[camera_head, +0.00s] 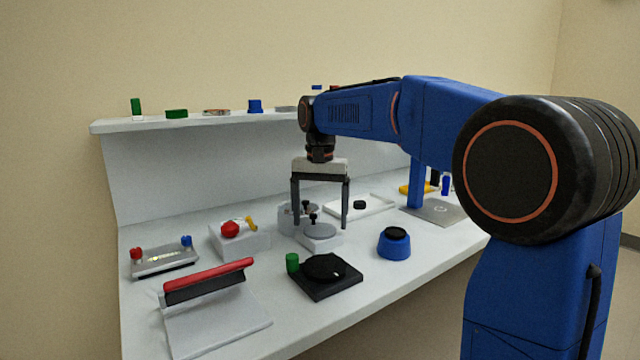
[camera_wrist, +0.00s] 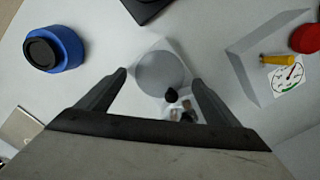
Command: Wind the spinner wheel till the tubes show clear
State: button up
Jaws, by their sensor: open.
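The likely spinner wheel is a flat grey disc (camera_head: 321,231) on a white block, with a small black knob at its edge. In the wrist view the grey disc (camera_wrist: 160,70) lies between my fingers, and the black knob (camera_wrist: 171,95) is on its near side. Behind the block is a grey unit (camera_head: 290,218) with another dark knob. My gripper (camera_head: 320,226) is open and empty, pointing down over the disc, with no clear contact.
A black plate with a dial (camera_head: 325,268), a blue round pot (camera_head: 394,246) and a white box with red knob and gauge (camera_head: 240,240) stand around it. A red-handled sealer (camera_head: 208,280) is front left. A shelf (camera_head: 200,120) runs behind.

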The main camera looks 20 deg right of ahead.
aim_at(320, 229)
notch_tip(320, 229, up, 16)
jog(key=shift+r, duration=0.15)
dwell(0.3)
jog(key=shift+s, duration=0.15)
dwell(0.5)
